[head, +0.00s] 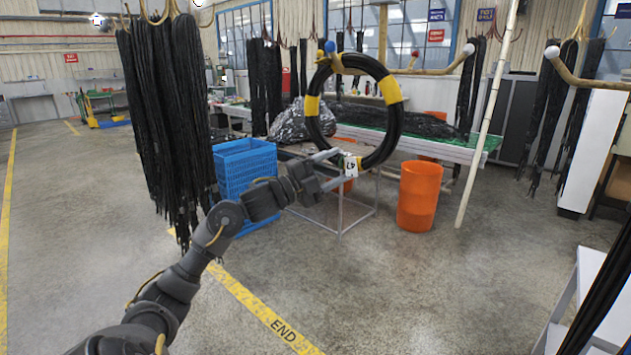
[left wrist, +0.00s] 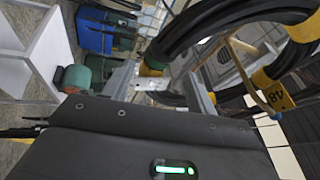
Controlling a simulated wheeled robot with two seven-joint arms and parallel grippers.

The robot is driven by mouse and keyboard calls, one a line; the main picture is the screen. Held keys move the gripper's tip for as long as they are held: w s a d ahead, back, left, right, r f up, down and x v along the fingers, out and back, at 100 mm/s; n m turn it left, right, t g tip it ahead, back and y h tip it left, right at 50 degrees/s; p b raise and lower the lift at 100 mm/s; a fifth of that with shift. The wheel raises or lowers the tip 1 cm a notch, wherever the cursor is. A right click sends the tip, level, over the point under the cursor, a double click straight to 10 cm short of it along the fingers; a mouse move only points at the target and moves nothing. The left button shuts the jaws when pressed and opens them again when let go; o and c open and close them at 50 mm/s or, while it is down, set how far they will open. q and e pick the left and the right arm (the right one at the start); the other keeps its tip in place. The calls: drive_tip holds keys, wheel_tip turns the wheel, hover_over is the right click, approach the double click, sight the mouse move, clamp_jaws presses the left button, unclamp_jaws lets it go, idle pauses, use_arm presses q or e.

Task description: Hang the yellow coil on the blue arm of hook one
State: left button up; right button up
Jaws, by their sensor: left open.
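The yellow coil (head: 391,131) is a black hose ring with yellow bands. It hangs upright, its top at a wooden hook arm (head: 358,70) with a blue ball tip (head: 330,46). The arm appears to pass through the ring; exact contact there is unclear. My left gripper (head: 338,166) is open at the coil's lower edge, beside a white number tag (head: 351,166). In the left wrist view, the coil (left wrist: 205,25) curves past the fingertips of the open gripper (left wrist: 160,85). Whether a finger touches it is unclear. My right gripper is out of view.
Black hose bundles (head: 165,120) hang at left and others at the back and right. A blue crate (head: 245,178), an orange bin (head: 419,196) and a green-topped table (head: 480,153) stand behind. A pale slanted pole (head: 487,120) rises right of the coil.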

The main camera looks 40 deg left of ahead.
use_arm(q)
drive_tip(key=b+v, duration=0.3)
drive_tip(key=v, duration=0.4)
drive_tip(key=shift+s+a, duration=0.15)
drive_tip(key=shift+s, duration=0.25)
